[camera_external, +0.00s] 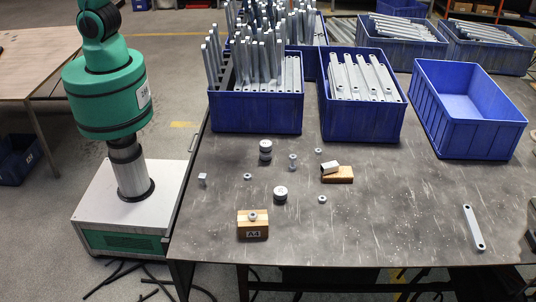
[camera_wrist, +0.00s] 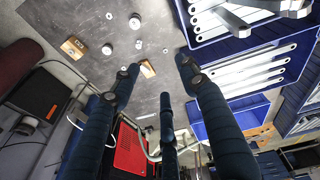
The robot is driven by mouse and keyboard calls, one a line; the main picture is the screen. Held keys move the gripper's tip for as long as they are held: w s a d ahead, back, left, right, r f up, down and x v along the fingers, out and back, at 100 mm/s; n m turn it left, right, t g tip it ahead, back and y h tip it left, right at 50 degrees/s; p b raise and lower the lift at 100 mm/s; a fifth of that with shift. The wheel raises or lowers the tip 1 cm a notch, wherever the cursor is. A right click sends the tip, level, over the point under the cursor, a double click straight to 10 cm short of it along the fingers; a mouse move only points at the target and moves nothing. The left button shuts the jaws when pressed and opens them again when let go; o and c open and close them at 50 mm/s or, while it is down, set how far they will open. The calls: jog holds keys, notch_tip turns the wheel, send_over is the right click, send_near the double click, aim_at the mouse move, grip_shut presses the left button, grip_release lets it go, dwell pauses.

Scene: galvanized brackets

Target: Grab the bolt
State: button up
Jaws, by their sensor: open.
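The bolt (camera_external: 293,161) is a small grey metal piece standing on the dark metal table (camera_external: 400,215), between a stack of dark and light round pieces (camera_external: 265,150) and a small wooden block (camera_external: 338,175). In the wrist view a small light piece (camera_wrist: 138,44) among the loose parts looks like the bolt, but it is too small to be sure. My gripper (camera_wrist: 157,72) has dark blue fingers spread wide, with nothing between them in contact. It is above the table area, apart from the parts. It does not show in the external view.
Nuts, round pieces (camera_external: 280,194) and a wooden block marked A4 (camera_external: 253,232) lie nearby. A flat bracket (camera_external: 474,228) lies at the right. Blue bins (camera_external: 255,112) with metal brackets line the back; one blue bin (camera_external: 470,140) is empty. The front right tabletop is mostly clear.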

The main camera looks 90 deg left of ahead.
jog(key=w+d+f+n, duration=0.1)
jog(key=w+d+f, duration=0.15)
jog(key=f, duration=0.25)
jog(key=w+d+f+g, duration=0.1)
jog(key=w+d+f, duration=0.1)
jog(key=w+f, duration=0.25)
jog(key=w+d+f+n, duration=0.1)
jog(key=w+d+f, duration=0.15)
jog(key=f, duration=0.35)
jog(key=n+g+p, duration=0.1)
send_over(293, 166)
jog(key=a, duration=0.1)
notch_tip(293, 166, down, 17)
jog(key=shift+w+f, duration=0.15)
jog(key=shift+w, duration=0.05)
jog(key=shift+f, duration=0.1)
jog(key=shift+f+b, duration=0.35)
jog(key=shift+f, duration=3.85)
jog(key=shift+s+d+f+b, duration=0.1)
jog(key=shift+s+f+b, duration=0.05)
jog(key=shift+f, duration=1.15)
jog(key=shift+s+d+f+b, duration=0.1)
jog(key=shift+f+b, duration=0.05)
jog(key=shift+f, duration=1.15)
